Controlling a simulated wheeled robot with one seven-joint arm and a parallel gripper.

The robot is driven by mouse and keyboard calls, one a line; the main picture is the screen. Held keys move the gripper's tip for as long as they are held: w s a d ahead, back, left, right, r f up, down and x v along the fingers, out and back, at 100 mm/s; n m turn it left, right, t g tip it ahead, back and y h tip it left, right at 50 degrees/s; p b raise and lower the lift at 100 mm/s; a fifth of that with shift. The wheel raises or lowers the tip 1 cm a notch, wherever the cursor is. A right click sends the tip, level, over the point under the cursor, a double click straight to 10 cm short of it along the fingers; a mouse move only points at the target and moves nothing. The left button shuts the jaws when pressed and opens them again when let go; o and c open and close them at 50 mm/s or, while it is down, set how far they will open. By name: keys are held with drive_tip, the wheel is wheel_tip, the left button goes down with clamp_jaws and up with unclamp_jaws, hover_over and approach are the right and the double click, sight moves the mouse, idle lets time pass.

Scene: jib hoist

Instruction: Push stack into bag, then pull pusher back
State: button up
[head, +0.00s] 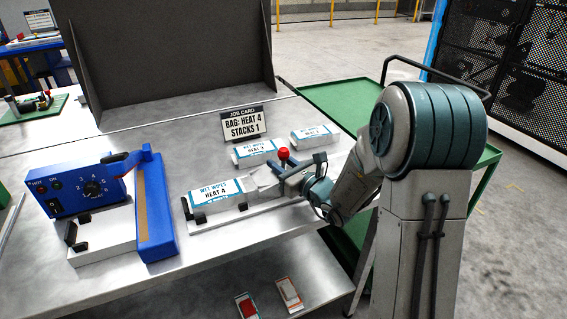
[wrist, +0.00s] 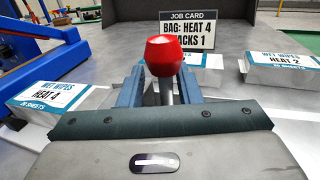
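The white and blue wet wipes stack labelled HEAT 4 (head: 213,194) lies on a pale tray (head: 228,217) at the front middle of the bench. It also shows at the left in the wrist view (wrist: 47,95). The pusher's red knob (head: 283,154) stands to its right on an upright stem. In the wrist view, my gripper (wrist: 163,90) has its blue fingers on both sides of the stem, below the red knob (wrist: 163,56), and looks shut on it. The fingertip contact is partly hidden. A black clip (head: 184,208) is at the stack's left end. I cannot make out the bag.
A blue sealer (head: 85,190) with a dial and a long blue bar (head: 155,205) stands left. Two more stacks (head: 254,152) (head: 315,133) lie behind the pusher. A job card (head: 243,122) reads HEAT 4, STACKS 1. A green cart (head: 335,97) adjoins the bench.

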drive_tip(key=shift+d, duration=0.1)
drive_tip(key=b+v, duration=0.1)
drive_tip(key=v, duration=1)
drive_tip(key=shift+s, duration=0.1)
drive_tip(key=shift+s+d+f+b, duration=0.2)
drive_tip(key=shift+s+d+b, duration=0.05)
drive_tip(key=shift+b, duration=0.45)
drive_tip(key=shift+b+v, duration=0.85)
drive_tip(key=shift+b, duration=0.3)
drive_tip(key=shift+s+r, duration=0.15)
drive_tip(key=shift+r, duration=0.05)
drive_tip(key=shift+a+r, duration=0.1)
